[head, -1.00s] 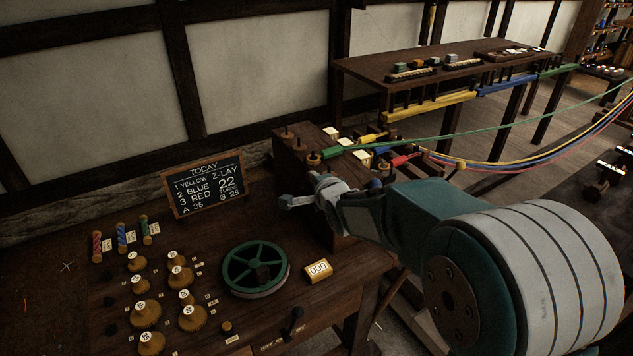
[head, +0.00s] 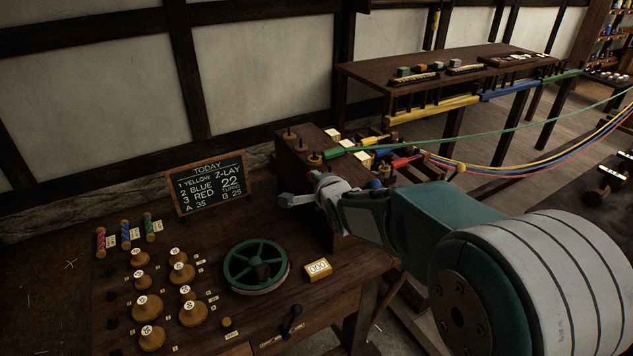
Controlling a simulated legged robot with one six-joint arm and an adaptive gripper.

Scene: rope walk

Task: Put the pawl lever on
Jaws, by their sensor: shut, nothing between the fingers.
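A small dark lever with a black knob (head: 293,318) stands at the bench's front edge, beside a small label plate (head: 270,343) too small to read. It looks like the pawl lever, and I cannot tell its setting. The green spoked wheel (head: 277,254) lies on the bench behind it, with a yellow counter (head: 318,268) reading 000 to its right. My gripper (head: 284,201) is shut and empty. It is above the bench, beyond the wheel and well apart from the lever. My wrist hides part of the dark block behind it.
A chalkboard (head: 208,183) stands at the back of the bench. Several numbered wooden knobs (head: 194,313) and coloured bobbins (head: 125,233) fill the left. Coloured strands (head: 500,140) run right from the dark block (head: 300,150). A dark rack table (head: 450,68) stands behind.

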